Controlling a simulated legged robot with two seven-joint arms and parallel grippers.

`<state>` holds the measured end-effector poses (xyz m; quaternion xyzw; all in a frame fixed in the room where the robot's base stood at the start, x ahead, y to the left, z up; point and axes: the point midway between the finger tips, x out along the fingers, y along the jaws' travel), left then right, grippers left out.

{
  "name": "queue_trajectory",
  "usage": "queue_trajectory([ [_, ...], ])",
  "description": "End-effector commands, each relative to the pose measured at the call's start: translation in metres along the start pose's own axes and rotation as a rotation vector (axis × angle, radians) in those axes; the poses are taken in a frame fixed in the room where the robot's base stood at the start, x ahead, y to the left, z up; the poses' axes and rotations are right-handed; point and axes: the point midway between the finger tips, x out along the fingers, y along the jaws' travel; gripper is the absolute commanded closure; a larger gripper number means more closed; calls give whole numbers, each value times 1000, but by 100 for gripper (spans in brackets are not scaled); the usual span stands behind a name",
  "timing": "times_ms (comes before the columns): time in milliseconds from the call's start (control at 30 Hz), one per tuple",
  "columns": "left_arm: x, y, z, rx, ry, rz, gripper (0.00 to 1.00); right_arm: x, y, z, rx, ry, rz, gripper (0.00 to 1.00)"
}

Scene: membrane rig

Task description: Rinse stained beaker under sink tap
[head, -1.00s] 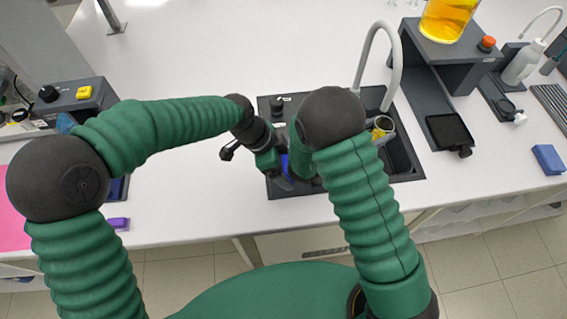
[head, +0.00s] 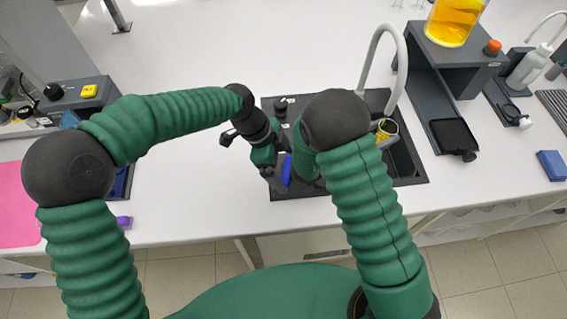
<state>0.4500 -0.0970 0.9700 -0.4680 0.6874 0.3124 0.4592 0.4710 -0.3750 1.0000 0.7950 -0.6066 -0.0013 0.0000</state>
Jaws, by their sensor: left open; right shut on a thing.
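The stained beaker (head: 387,126), with a yellowish inside, is above the right part of the dark sink (head: 408,160). My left gripper (head: 278,177) is open over the left part of the sink, pointing down, apart from the beaker. A blue piece (head: 287,170) shows beside its fingers; I cannot tell what it is.
A dark shelf (head: 455,65) with a yellow-filled vessel (head: 452,22) and an orange cap (head: 492,47) stands right of the tap. A blue block (head: 551,165) lies far right. A control box (head: 85,100) and pink mat (head: 18,205) are left.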

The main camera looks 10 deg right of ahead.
Motion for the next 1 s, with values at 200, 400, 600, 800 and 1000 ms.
queue_trajectory([
  [200,-26,-1,1,-1,-1,-4,0,0,0,0,0,0,0,95],
  [400,-77,-3,1,-2,-1,-6,0,0,0,0,0,0,0,95],
  [600,-112,-3,0,-1,0,-3,0,0,0,0,0,0,0,95],
  [800,-119,-2,1,-1,1,1,0,0,0,0,0,0,0,95],
  [1000,-119,-2,0,-1,0,1,0,0,0,0,0,0,0,95],
])
